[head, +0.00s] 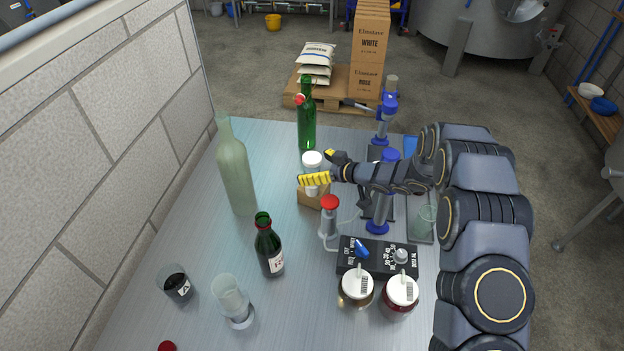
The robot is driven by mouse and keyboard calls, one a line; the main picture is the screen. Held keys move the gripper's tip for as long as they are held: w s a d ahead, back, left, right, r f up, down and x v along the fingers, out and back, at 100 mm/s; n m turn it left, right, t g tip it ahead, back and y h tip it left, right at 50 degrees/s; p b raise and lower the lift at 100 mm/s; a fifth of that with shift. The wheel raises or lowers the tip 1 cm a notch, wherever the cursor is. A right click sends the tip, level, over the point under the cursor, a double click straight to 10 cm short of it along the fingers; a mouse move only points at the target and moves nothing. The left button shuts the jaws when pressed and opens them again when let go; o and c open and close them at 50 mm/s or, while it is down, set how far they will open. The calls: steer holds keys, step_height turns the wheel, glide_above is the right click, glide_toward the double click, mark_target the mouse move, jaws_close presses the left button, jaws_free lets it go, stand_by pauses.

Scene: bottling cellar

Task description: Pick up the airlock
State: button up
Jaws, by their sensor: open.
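A small pale cylinder with a white cap, which looks like the airlock (312,159), stands upright at a wooden block (311,200) near the middle of the table. My gripper (326,168) reaches in from the right at its height. Its yellow-tipped fingers are apart, one in front of the cylinder and the other at its right side. The front finger hides the cylinder's middle. I cannot tell whether either finger touches it.
A red-capped dispenser (329,214) stands close in front of the block. A green bottle (307,122) stands behind, a frosted bottle (237,175) to the left, and a dark bottle (268,249) front left. Two white-lidded jars (357,287) (401,293) stand before a control box (376,255).

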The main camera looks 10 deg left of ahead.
steer(key=shift+w+a+f, duration=0.25)
steer(key=shift+w+a, duration=0.05)
steer(key=shift+a, duration=0.25)
steer(key=c, duration=1.2)
steer(key=shift+r, duration=0.15)
